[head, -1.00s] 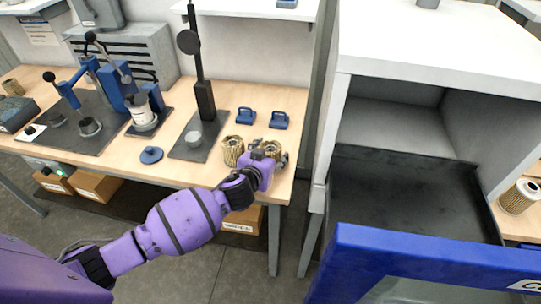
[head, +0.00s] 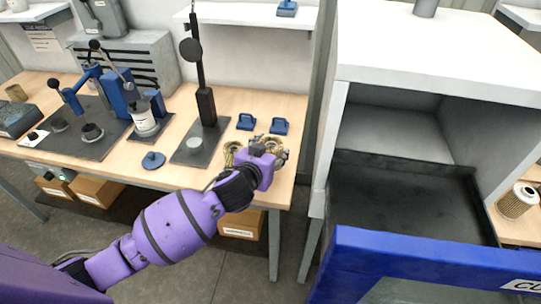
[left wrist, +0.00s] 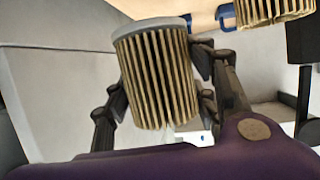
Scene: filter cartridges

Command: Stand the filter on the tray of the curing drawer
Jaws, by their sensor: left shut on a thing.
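My left gripper (head: 268,155) is above the right end of the wooden bench, shut on a pleated tan filter. In the left wrist view the held filter (left wrist: 158,78) has a grey end cap and sits between the two fingers, slightly tilted in the picture. In the head view the gripper mostly hides it. A second, similar filter (head: 232,150) stands just left of it and shows at the top right of the left wrist view (left wrist: 268,8). The curing drawer's dark tray (head: 400,205) is pulled out at the right, empty, behind a blue front (head: 430,265). My right gripper is out of view.
Two blue blocks (head: 246,122) (head: 280,126) lie behind the filters. A dial stand (head: 206,105) and a blue press (head: 118,90) stand further left. The white cabinet's side (head: 318,190) rises between bench and tray. Another filter (head: 518,200) stands right of the drawer.

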